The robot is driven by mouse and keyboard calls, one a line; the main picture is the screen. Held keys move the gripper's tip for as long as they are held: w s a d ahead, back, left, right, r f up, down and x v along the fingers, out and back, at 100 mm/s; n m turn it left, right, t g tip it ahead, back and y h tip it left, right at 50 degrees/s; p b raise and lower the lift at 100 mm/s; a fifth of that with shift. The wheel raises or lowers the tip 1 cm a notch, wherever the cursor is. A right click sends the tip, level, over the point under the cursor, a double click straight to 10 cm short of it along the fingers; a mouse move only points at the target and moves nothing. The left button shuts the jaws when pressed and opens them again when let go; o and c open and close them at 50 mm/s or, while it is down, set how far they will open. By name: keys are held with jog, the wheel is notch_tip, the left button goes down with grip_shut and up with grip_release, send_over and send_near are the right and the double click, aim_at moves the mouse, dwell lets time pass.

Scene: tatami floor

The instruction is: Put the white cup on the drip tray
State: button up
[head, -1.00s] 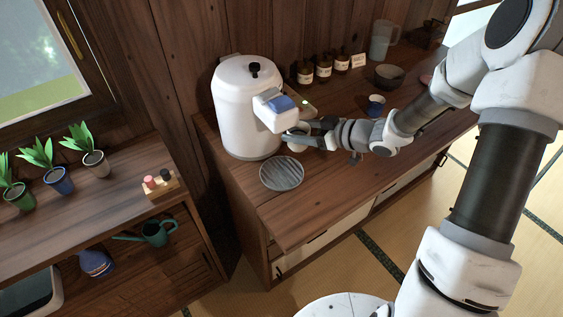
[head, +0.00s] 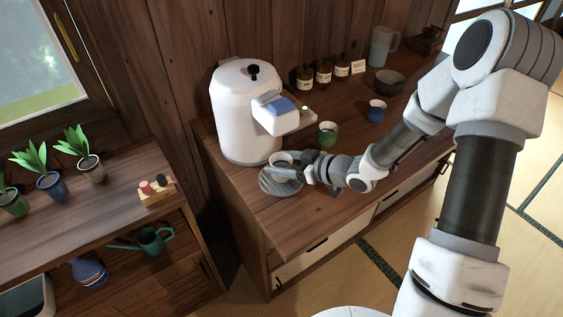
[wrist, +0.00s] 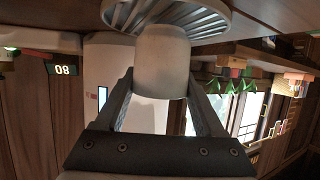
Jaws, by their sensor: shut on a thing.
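The white cup (head: 281,157) is between the fingers of my gripper (head: 297,165), which is shut on it. In the head view the cup is upright over the round grey ribbed drip tray (head: 267,187). The cup (wrist: 162,62) also shows in the wrist view, with a finger of my gripper (wrist: 160,84) on each side of it. The ribbed tray (wrist: 190,14) is right behind the cup there. I cannot tell whether the cup's base touches the tray. The cup and my fingers hide part of the tray.
A white dispenser (head: 240,112) stands just behind the tray. A green cup (head: 327,134) and a blue cup (head: 376,111) stand to the right, with brown bottles (head: 323,73) and a dark bowl (head: 389,82) farther back. The counter's front left (head: 300,222) is clear.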

jog(key=shift+f, duration=0.2)
jog(key=o, duration=1.4)
jog(key=shift+r, duration=0.1)
jog(key=shift+r, duration=0.3)
jog(key=p+v, duration=0.2)
jog(key=v, duration=0.9)
jog(key=shift+s+d, duration=0.2)
jog(key=shift+d, duration=0.2)
